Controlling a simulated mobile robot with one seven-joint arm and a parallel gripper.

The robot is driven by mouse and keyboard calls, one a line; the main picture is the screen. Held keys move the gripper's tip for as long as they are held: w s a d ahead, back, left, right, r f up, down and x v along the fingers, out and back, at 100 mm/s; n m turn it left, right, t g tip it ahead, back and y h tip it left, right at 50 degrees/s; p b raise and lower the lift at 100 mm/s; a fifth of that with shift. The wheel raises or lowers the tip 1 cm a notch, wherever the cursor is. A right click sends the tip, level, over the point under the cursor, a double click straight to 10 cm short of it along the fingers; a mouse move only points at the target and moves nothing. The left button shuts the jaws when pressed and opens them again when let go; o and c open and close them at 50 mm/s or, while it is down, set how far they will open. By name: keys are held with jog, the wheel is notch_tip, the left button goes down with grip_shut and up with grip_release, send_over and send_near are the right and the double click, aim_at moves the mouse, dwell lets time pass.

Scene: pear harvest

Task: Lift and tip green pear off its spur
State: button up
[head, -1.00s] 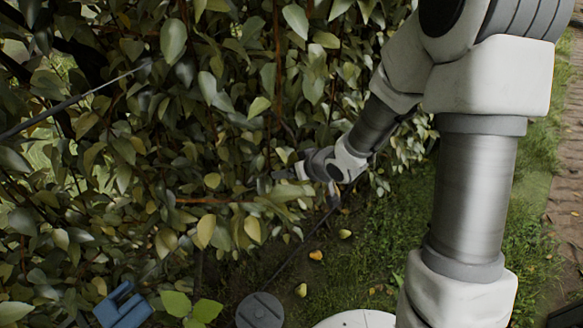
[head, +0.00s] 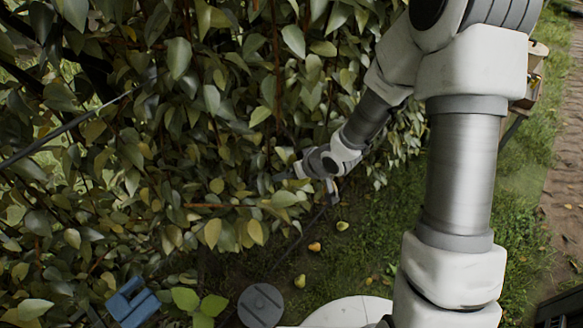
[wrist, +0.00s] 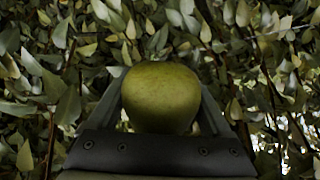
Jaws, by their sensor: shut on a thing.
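The green pear (wrist: 160,95) is large in the middle of the wrist view, between the two fingers of my gripper. My gripper (wrist: 161,105) is shut on it, with a dark finger along each side. The pear's rounded end faces the camera; its stem and spur are hidden. In the head view my gripper (head: 281,175) reaches into the leaves, and the pear cannot be made out there.
Dense foliage (head: 120,130) fills the left and middle. Fallen pears (head: 300,281) lie on the ground below the arm. A blue object (head: 132,302) and a grey round disc (head: 261,306) are at the bottom. Grass and a brick path (head: 563,170) lie right.

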dwell(0.4)
jog(key=shift+s+r+p, duration=0.2)
jog(key=shift+p, duration=0.15)
jog(key=shift+s+d+g, duration=0.2)
jog(key=shift+s+g, duration=0.2)
jog(key=shift+g, duration=0.3)
jog(key=shift+h, duration=0.3)
jog(key=shift+s+d+r+m+g, duration=0.15)
jog(key=shift+s+m+g, duration=0.15)
jog(key=shift+g, duration=0.2)
jog(key=shift+s+r+g, duration=0.1)
jog(key=shift+s+g, duration=0.15)
jog(key=shift+g, duration=0.05)
jog(key=shift+s+d+f+b, duration=0.15)
jog(key=shift+s+d+b, duration=0.15)
jog(key=shift+s, duration=0.5)
jog(key=shift+s+d+f+b, duration=0.15)
jog(key=shift+s+b, duration=0.2)
jog(key=shift+s, duration=0.45)
jog(key=shift+s+d+f+b, duration=0.15)
jog(key=shift+s+d+b, duration=0.15)
jog(key=shift+s, duration=0.5)
